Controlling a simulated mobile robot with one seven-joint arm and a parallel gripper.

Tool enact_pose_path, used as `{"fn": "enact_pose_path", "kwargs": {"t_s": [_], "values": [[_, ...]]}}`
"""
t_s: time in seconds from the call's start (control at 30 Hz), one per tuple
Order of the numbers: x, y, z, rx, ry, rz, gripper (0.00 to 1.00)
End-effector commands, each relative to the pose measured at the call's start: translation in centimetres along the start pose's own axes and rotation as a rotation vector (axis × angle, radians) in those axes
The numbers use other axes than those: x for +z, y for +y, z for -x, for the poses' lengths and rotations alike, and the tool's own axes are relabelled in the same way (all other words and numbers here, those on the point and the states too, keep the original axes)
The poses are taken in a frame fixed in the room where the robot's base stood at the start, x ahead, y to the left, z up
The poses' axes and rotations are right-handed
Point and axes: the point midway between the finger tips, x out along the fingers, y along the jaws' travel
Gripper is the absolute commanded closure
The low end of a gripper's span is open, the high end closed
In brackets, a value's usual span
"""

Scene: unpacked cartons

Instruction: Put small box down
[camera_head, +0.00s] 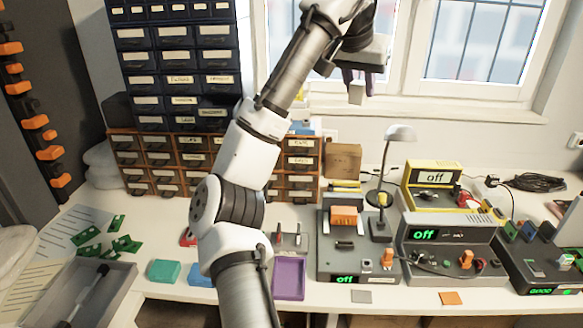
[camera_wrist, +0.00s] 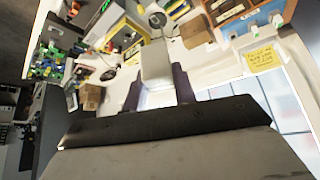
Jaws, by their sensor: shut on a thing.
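A small pale box (camera_head: 356,93) is held between the fingers of my gripper (camera_head: 358,78), high above the workbench and in front of the window. In the wrist view the box (camera_wrist: 156,63) is a plain whitish block between the two dark purple fingers of my gripper (camera_wrist: 159,88), which are shut on it. The box is clear of any surface. The workbench (camera_head: 180,240) lies well below it.
A brown carton (camera_head: 342,160) stands at the back of the bench beside the drawer cabinet (camera_head: 180,80). A desk lamp (camera_head: 398,134) rises near it. Electronic units (camera_head: 446,244) fill the right side. A purple tray (camera_head: 289,279) and a grey tray (camera_head: 100,295) lie in front.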

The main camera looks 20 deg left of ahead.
Motion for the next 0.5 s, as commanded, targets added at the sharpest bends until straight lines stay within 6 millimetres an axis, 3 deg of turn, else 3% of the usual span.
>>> {"fn": "enact_pose_path", "kwargs": {"t_s": [0.2,0.5], "values": [[4.3,-4.5,-6.7,-0.036,-0.002,0.068,0.96],[12.2,-8.2,-13.6,-0.108,-0.002,0.18,0.96]]}}
